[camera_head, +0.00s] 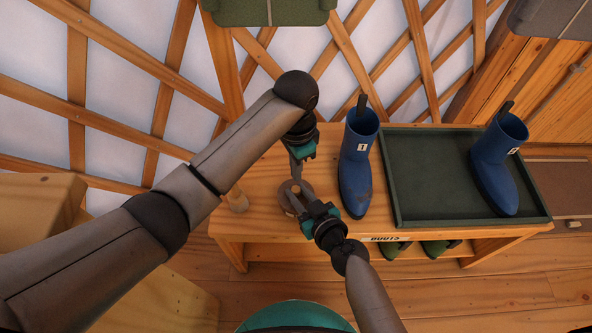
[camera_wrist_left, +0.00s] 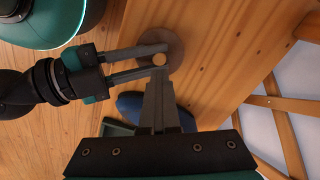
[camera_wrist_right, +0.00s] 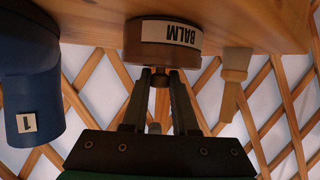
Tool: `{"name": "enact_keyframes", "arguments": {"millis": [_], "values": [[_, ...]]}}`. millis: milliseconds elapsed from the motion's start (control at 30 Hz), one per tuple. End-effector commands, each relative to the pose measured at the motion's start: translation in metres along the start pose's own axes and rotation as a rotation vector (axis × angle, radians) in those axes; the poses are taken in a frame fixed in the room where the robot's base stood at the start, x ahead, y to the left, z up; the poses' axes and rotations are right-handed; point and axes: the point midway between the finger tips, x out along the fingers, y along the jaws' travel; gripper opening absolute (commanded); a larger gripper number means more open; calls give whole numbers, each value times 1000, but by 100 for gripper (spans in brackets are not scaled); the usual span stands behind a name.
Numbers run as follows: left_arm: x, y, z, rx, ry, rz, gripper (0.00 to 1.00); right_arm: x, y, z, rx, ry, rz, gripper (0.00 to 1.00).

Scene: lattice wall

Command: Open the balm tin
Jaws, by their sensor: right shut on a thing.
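The balm tin (camera_head: 302,187) is a small round brown tin on the wooden bench. In the right wrist view the tin (camera_wrist_right: 140,52) shows upside down, with a white BALM label on its side and a small round knob (camera_wrist_right: 159,80) on its lid. My right gripper (camera_head: 294,200) comes in from the front with its fingers on either side of the knob, shut on it. The right gripper also shows over the tin in the left wrist view (camera_wrist_left: 158,60). My left gripper (camera_head: 296,172) points down just behind the tin; its fingers look together and empty (camera_wrist_left: 160,82). I cannot tell whether the lid is loose.
A blue boot marked 1 (camera_head: 356,165) stands on the bench (camera_head: 270,150) close right of the tin. Another blue boot (camera_head: 492,170) stands in a dark green tray (camera_head: 430,205). A wooden peg (camera_head: 237,201) is left of the tin. The lattice wall (camera_head: 225,70) rises behind.

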Motion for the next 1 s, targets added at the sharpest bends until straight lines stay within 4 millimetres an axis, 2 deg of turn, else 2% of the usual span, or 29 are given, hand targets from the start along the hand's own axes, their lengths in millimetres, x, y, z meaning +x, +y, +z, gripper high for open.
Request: {"name": "enact_keyframes", "arguments": {"millis": [100, 200, 467, 500, 800, 1000], "values": [[-17, 0, 0, 2, 3, -2, 0, 0, 0, 0, 0, 0, 0, 0], [-26, 0, 0, 1, 1, -1, 0, 0, 0, 0, 0, 0, 0, 0], [-29, 0, 0, 0, 0, 0, 0, 0, 0, 0, 0, 0, 0, 0], [-29, 0, 0, 0, 0, 0, 0, 0, 0, 0, 0, 0, 0, 30], [-28, 0, 0, 1, 0, 0, 0, 0, 0, 0, 0, 0, 0, 62], [-28, 0, 0, 1, 0, 0, 0, 0, 0, 0, 0, 0, 0, 62]]}}
